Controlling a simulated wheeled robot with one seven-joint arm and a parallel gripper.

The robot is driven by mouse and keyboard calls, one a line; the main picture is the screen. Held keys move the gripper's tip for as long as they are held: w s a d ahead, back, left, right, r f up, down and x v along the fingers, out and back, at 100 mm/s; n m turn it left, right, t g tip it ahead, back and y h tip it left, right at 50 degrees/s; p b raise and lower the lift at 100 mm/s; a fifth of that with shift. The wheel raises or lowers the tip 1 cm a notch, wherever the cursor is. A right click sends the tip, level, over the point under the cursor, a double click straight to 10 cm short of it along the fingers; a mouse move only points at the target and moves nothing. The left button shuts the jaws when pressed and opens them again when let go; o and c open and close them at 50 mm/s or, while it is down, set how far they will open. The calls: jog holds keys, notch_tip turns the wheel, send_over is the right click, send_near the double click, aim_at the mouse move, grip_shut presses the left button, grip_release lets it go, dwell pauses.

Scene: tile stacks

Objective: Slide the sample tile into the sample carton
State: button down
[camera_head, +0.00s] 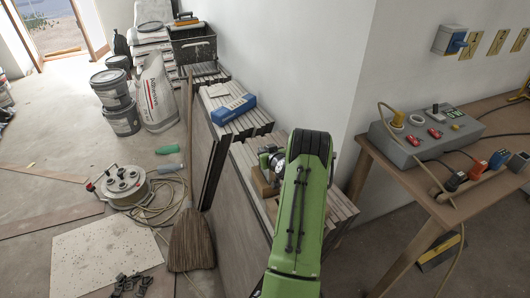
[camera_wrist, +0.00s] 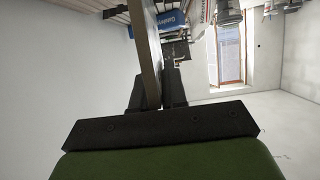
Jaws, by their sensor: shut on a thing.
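My gripper (camera_wrist: 155,95) is shut on the sample tile (camera_wrist: 149,45), which shows edge-on between the dark fingers as a thin brownish slab in the wrist view. In the head view the tile (camera_head: 263,186) seems to be the tan piece beside my wrist, mostly hidden by my green arm. The sample carton (camera_head: 234,108) is blue and lies on top of the tile stacks, beyond my gripper and to its left. The carton (camera_wrist: 172,20) also shows in the wrist view, just right of the tile and apart from it. Its opening cannot be made out.
Grey tile stacks (camera_head: 240,178) stand on edge along the white wall, beneath the carton. A broom (camera_head: 191,240) leans at the left of the stacks. A wooden table (camera_head: 440,205) with a grey switch box (camera_head: 428,135) stands at right.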

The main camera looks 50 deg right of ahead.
jog(key=shift+f, duration=0.15)
jog(key=c, duration=1.1)
grip_release()
jog(key=b+v, duration=0.1)
jog(key=v, duration=0.5)
jog(key=shift+s, duration=0.1)
jog(key=v, duration=1.5)
jog(key=shift+s, duration=0.3)
